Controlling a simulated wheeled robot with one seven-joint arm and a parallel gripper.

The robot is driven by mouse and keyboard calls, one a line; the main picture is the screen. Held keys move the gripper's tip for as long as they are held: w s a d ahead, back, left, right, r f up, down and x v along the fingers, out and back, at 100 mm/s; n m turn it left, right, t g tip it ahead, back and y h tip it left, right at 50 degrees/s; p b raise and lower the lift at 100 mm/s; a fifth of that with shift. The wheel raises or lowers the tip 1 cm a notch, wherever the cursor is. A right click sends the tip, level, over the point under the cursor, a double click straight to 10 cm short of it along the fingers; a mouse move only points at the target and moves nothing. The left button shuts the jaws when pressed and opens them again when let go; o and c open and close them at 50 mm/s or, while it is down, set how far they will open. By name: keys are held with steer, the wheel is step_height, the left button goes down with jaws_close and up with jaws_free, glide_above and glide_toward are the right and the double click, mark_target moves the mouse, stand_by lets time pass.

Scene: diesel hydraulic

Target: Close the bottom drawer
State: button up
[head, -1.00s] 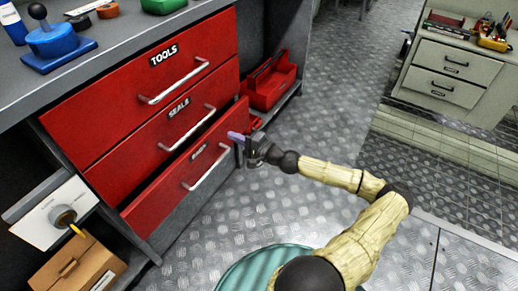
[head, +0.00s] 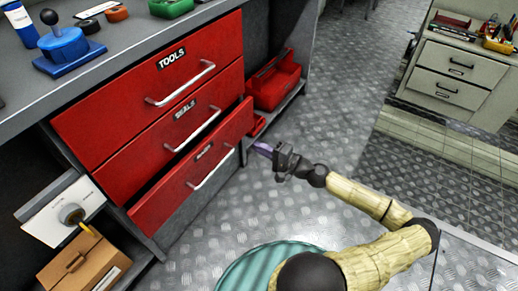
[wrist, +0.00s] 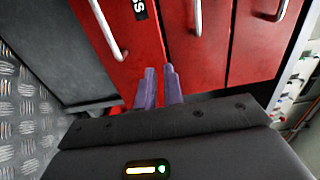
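The bottom drawer (head: 165,199) is red with a silver bar handle (head: 211,167). It stands partly pulled out, its front jutting past the two drawers above. In the wrist view its front (wrist: 138,55) is at the left, nearest the floor. My gripper (head: 262,148) is just right of the drawer's right end, in front of the cabinet and apart from the handle. Its two purple fingers (wrist: 161,86) point toward the drawer fronts, with a narrow empty gap between them. Whether a fingertip touches the drawer is unclear.
The SEALS drawer (head: 150,143) and TOOLS drawer (head: 130,98) above look shut. A red toolbox (head: 275,85) sits on a low shelf right of the drawers. A cardboard box (head: 82,265) is at lower left. The metal floor (head: 335,130) to the right is clear.

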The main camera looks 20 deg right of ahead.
steer(key=o, duration=0.3)
steer(key=shift+a, duration=0.35)
steer(key=shift+o, duration=0.2)
steer(key=s+a+f+n+g+h+p, duration=0.1)
steer(key=s+a+f+n+g, duration=0.35)
steer(key=s+a+g, duration=0.2)
steer(key=s+a+f+n+g+h+p, duration=0.1)
steer(key=s+a+f+n+g, duration=0.2)
steer(key=s+a+n+g, duration=0.35)
steer(key=s+r+h+p, duration=0.1)
steer(key=r+h, duration=0.3)
steer(key=r, duration=0.8)
steer(key=s+d+r+h+p, duration=0.1)
steer(key=s+r+h+p, duration=0.1)
steer(key=r, duration=1)
steer(key=shift+d+r+t+h, duration=0.3)
steer(key=shift+r+h, duration=0.1)
steer(key=shift+h, duration=0.5)
